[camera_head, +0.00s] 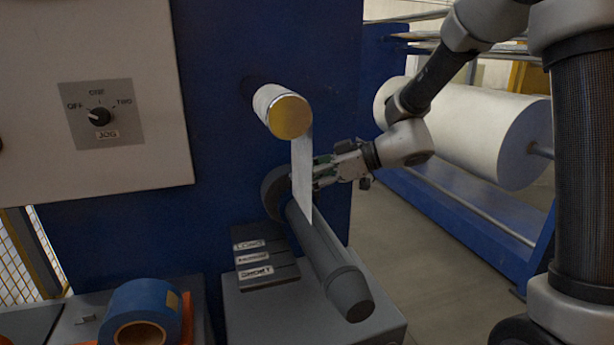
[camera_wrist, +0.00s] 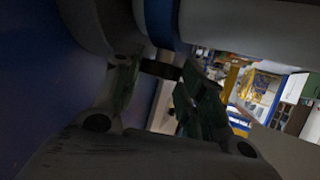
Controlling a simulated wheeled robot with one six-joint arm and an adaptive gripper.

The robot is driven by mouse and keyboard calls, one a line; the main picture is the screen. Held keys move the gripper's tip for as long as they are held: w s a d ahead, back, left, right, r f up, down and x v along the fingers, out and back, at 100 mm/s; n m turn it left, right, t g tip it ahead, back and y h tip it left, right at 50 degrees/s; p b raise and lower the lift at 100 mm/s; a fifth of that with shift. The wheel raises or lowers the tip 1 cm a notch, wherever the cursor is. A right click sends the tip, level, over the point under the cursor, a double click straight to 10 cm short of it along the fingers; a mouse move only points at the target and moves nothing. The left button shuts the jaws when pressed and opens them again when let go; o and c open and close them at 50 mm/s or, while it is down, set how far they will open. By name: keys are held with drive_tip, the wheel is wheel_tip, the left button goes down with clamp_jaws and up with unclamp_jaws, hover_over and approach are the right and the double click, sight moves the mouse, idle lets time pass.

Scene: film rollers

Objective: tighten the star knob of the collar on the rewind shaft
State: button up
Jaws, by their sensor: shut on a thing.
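My gripper (camera_head: 320,172) is at the right of the hanging film strip (camera_head: 302,180), by the back end of the grey shaft (camera_head: 322,250). A dark round collar (camera_head: 274,192) sits at that back end, partly behind the strip. In the wrist view the green-padded fingers (camera_wrist: 158,82) are on either side of a small dark piece, which looks like the star knob (camera_wrist: 160,69), and are shut on it. The knob's outline is too dark to make out. The dark curved body of the collar (camera_wrist: 88,22) is beside it. The strip and fingers hide the knob in the head view.
A gold-ended roller (camera_head: 289,116) is above my gripper, with the strip hanging from it. A LONG/SHORT label block (camera_head: 265,258) and a blue roll (camera_head: 145,300) are lower left. A JOG switch (camera_head: 99,116) is on the panel. A large white roll (camera_head: 470,130) stands behind my arm.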

drive_tip(key=m+t, duration=0.1)
drive_tip(key=m+t+h, duration=0.1)
drive_tip(key=m+t, duration=0.1)
drive_tip(key=s+m+t+h, duration=0.1)
drive_tip(key=t, duration=0.1)
drive_tip(key=shift+a+m, duration=0.25)
drive_tip(key=shift+m, duration=0.15)
drive_tip(key=shift+s+a+m+t+h, duration=0.1)
drive_tip(key=shift+m+t+h, duration=0.5)
drive_tip(key=shift+m+h, duration=0.1)
drive_tip(key=shift+s+a+m+t+h, duration=0.1)
drive_tip(key=shift+m+t+h, duration=0.5)
drive_tip(key=shift+m+h, duration=0.1)
drive_tip(key=o, duration=0.7)
drive_tip(key=shift+o, duration=0.2)
drive_tip(key=v, duration=0.7)
drive_tip(key=shift+s, duration=0.2)
drive_tip(key=shift+d+r, duration=0.1)
drive_tip(key=shift+d, duration=0.05)
